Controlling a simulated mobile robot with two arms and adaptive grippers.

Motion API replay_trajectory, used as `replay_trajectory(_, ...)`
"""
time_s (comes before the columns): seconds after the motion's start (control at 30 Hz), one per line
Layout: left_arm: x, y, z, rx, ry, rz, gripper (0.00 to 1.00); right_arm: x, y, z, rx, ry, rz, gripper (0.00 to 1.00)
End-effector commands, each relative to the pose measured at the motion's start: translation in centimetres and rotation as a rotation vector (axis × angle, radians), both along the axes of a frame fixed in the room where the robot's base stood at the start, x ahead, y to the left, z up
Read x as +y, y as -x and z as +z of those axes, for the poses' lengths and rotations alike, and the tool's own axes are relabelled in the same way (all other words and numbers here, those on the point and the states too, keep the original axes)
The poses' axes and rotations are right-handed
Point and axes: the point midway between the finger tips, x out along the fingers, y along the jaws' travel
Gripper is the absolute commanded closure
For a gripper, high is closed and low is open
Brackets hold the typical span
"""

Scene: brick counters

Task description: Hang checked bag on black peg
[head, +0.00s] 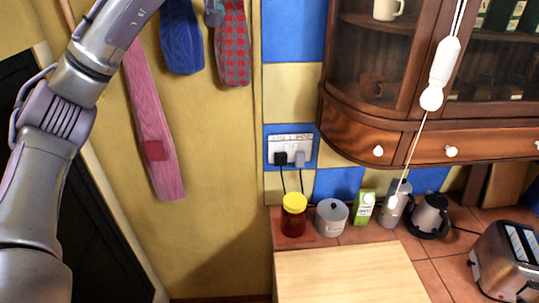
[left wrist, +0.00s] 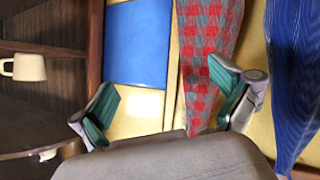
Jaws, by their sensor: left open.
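The red and grey checked bag (head: 232,45) hangs against the yellow wall at the top of the head view; its upper end is cut off. It also shows in the left wrist view (left wrist: 207,50). My left gripper (left wrist: 165,95) is open, with green pads. The checked bag passes between its fingers, nearer the right finger, which overlaps the bag's edge; I cannot tell whether they touch. In the head view only a grey finger part (head: 213,12) shows beside the bag, at the top edge. No black peg is visible. My right gripper is out of view.
A blue bag (head: 180,36) hangs left of the checked bag, and a long pink cloth (head: 152,130) hangs further left. A wooden cabinet (head: 345,125) juts out at the right. A white pull cord (head: 437,75) hangs before it. The counter below holds jars and a toaster (head: 505,262).

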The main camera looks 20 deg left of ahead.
Motion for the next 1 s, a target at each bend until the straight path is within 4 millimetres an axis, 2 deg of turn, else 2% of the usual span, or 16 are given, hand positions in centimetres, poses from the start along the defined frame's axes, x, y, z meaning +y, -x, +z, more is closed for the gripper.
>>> replay_trajectory(0.03, -0.5, 1.0, -0.1, -0.004, -0.004, -0.001, 0.0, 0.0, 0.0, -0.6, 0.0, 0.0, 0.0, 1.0)
replay_trajectory(0.23, -2.2, 4.5, 0.2, -0.003, -0.004, -0.001, 0.0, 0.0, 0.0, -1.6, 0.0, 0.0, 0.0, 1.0)
replay_trajectory(0.3, -2.5, 4.1, -1.8, 0.014, -0.003, -0.008, 0.0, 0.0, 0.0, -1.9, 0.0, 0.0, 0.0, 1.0)
replay_trajectory(1.0, -5.9, 4.7, -15.4, 0.083, -0.01, -0.08, 0.0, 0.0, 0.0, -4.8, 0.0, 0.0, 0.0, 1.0)
